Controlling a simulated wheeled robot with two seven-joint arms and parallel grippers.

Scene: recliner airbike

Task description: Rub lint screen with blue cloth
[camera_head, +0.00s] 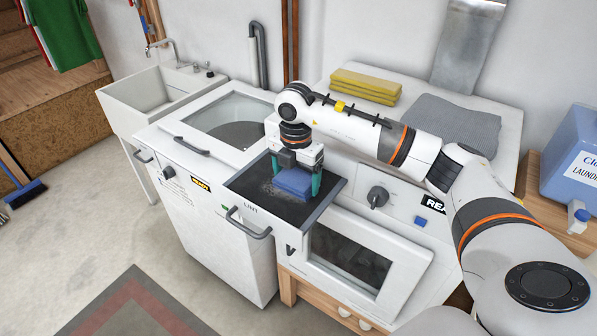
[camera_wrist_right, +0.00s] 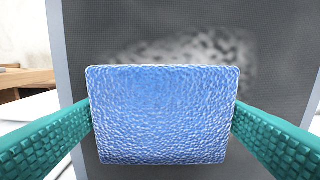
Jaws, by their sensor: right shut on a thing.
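The blue cloth (camera_head: 294,182) is a thick folded block held between the green fingers of my right gripper (camera_head: 295,176). In the right wrist view the cloth (camera_wrist_right: 163,115) fills the space between both fingers. The lint screen (camera_head: 262,183) is the dark mesh in a pulled-out drawer marked LINT. The cloth is over the screen, right of its middle; I cannot tell whether it touches. A pale patch of lint shows on the screen (camera_wrist_right: 120,35) in the right wrist view, partly hidden behind the cloth. My left gripper is not in view.
The drawer handle (camera_head: 248,222) sticks out at the front. Folded yellow cloths (camera_head: 365,86) and a grey cloth (camera_head: 452,122) lie behind my right arm. A blue detergent jug (camera_head: 575,155) stands far right.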

